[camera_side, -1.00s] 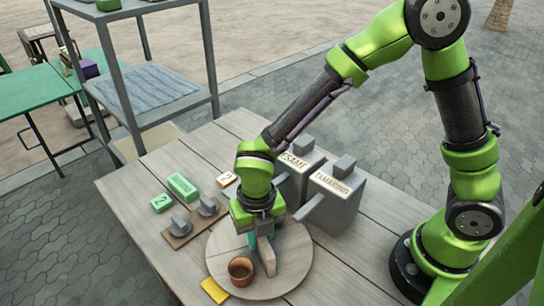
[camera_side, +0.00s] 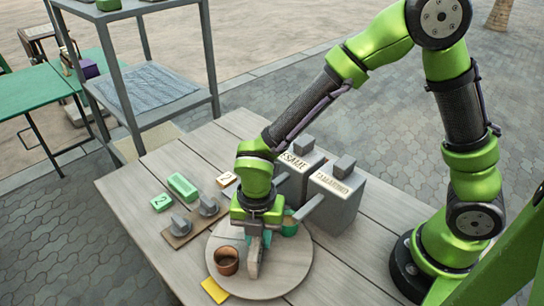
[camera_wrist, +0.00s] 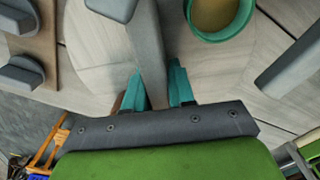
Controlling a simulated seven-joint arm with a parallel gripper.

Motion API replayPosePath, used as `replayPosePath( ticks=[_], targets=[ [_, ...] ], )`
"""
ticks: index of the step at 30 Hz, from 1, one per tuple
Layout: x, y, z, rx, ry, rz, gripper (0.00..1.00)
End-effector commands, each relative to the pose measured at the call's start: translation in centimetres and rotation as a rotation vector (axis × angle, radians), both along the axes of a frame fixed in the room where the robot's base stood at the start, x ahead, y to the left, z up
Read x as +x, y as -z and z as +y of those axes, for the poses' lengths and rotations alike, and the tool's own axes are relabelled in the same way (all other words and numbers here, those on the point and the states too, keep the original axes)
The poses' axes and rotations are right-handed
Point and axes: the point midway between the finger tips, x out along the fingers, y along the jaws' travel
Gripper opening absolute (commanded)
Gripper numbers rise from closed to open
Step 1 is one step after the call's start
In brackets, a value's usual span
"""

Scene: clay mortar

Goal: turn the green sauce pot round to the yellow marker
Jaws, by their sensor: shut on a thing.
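A round wooden turntable (camera_side: 285,270) lies on the table; in the wrist view its pale surface (camera_wrist: 95,50) shows beside a grey bar. The green sauce pot (camera_side: 290,226) stands at the turntable's back right, partly hidden by my gripper; its brown contents show in the wrist view (camera_wrist: 217,16). A brown pot (camera_side: 227,261) stands at the front left. My gripper (camera_side: 258,240) is shut on the grey bar (camera_side: 253,268), with its teal fingers (camera_wrist: 157,72) on either side. The yellow marker (camera_side: 214,290) lies at the turntable's front-left edge.
Two grey boxes, labelled SESAME (camera_side: 298,165) and TAMARIND (camera_side: 335,195), stand behind the turntable, with a spout reaching over it. A wooden board with two grey knobs (camera_side: 181,223) and green blocks (camera_side: 183,187) lie to the left.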

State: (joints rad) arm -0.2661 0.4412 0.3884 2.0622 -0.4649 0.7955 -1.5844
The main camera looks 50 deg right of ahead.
Motion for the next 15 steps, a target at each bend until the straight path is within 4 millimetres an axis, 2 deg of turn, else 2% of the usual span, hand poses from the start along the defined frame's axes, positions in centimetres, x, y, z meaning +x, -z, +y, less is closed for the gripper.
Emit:
replayPosePath(
  ticks=[15],
  targets=[
    [0.11,-0.18,-0.06,-0.001,0.26,-0.004,0.0]
  ],
)
